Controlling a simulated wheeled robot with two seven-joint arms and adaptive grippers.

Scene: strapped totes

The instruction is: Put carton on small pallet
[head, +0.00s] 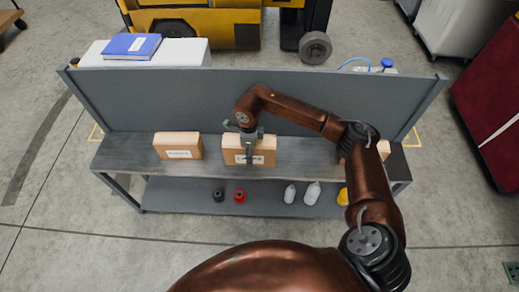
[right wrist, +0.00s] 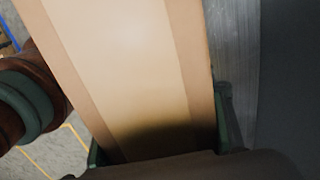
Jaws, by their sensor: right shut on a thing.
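A labelled cardboard carton (head: 235,157) stands on the grey shelf top, near its middle. My right gripper (head: 250,150) reaches down over it and is shut on it. In the right wrist view the carton (right wrist: 130,70) fills the middle, with the gripper fingers (right wrist: 160,150) on either side of it. A second carton (head: 178,146) stands to the left on the same top. A third carton (head: 384,149) at the right is mostly hidden behind my arm. I cannot make out a small pallet. My left gripper is not in view.
The grey bench (head: 125,153) has a tall back panel (head: 200,95). Its lower shelf holds dark, red (head: 239,196), white (head: 312,193) and yellow items. A blue book (head: 131,46) lies on a white surface behind. A yellow forklift (head: 225,22) stands at the back.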

